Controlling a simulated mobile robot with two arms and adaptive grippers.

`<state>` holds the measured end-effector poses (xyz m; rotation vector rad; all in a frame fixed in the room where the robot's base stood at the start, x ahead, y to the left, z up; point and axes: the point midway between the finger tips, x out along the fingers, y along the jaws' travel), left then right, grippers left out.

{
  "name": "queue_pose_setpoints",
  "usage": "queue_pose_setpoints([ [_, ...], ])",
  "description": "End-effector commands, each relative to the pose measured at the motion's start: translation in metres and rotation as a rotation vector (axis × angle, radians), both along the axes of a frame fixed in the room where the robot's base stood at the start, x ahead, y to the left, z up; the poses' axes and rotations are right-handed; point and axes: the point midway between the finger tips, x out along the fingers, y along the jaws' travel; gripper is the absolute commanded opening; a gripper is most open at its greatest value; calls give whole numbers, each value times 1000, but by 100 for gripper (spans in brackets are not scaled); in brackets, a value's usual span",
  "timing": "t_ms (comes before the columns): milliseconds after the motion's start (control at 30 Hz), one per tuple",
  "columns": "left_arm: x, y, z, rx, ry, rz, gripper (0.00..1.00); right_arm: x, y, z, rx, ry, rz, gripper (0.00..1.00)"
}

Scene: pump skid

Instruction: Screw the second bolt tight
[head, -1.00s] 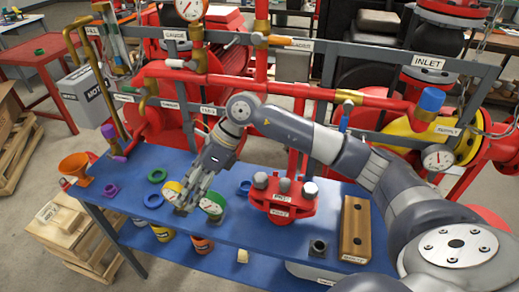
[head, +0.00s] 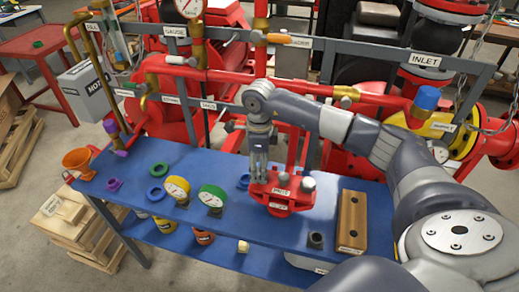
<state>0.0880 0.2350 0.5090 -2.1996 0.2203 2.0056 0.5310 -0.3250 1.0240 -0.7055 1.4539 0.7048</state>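The red pump flange (head: 282,196) stands on the blue bench with a white label on its front. A grey bolt head (head: 308,184) shows on its right side, and another (head: 283,179) shows near its middle. My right gripper (head: 259,176) points straight down over the flange's left side, its fingers close together. It hides the left bolt, so I cannot tell whether the fingers touch or grip it. Nothing marks which bolt is the second. My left gripper is not in view.
A wooden block (head: 352,221) with dark holes and a black fitting (head: 315,240) are at the right of the bench (head: 240,225). Yellow (head: 177,187) and green-rimmed (head: 212,196) gauges stand left of the flange. Red pipes and a grey labelled rail (head: 330,46) run behind.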

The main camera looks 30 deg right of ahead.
Motion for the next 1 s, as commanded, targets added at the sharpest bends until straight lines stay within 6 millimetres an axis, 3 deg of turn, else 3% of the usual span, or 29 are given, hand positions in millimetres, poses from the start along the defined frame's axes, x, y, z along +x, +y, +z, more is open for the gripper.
queue_pose_setpoints([
  [200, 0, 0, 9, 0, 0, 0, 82, 0, 0, -23, 1, 2, 1, 60],
  [567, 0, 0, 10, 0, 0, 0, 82, 0, 0, -29, 1, -1, 1, 60],
  [800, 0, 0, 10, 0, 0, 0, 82, 0, 0, -29, 1, -1, 1, 10],
  [867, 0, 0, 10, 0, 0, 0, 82, 0, 0, -29, 1, 0, 1, 10],
  [900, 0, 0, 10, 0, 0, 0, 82, 0, 0, -29, 1, -1, 1, 27],
  [967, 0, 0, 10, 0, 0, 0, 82, 0, 0, -29, 1, -1, 1, 13],
  [1000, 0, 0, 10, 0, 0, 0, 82, 0, 0, -29, 1, -1, 1, 11],
])
